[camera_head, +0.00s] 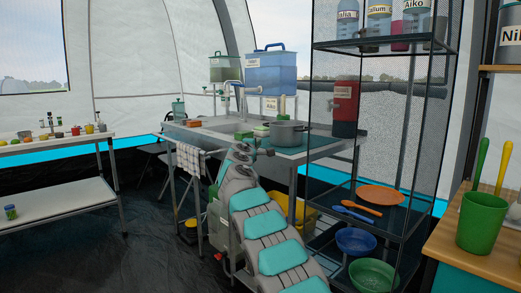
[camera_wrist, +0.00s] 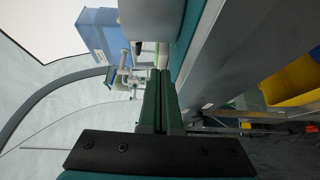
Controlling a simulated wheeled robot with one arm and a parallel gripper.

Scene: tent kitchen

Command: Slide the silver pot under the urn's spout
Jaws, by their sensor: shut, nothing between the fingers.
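The silver pot (camera_head: 287,134) stands upright on the metal sink counter (camera_head: 222,138), near its right part. In the wrist view, a grey surface at the top edge (camera_wrist: 148,18) looks like the pot's side, cut off by the frame. A red container (camera_head: 344,104) with a white label stands behind the mesh rack to the right of the pot; it may be the urn, and I cannot make out its spout. My gripper (camera_head: 246,148) is at the counter's front edge, left of the pot. Its green fingers (camera_wrist: 159,82) are shut and empty.
A blue tank (camera_head: 271,75) and a green-tinted tank (camera_head: 225,69) stand behind the sink. A black mesh rack (camera_head: 383,120) closes off the right side. A checked towel (camera_head: 189,160) hangs at the counter's front, and a yellow bin (camera_head: 298,213) sits below.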

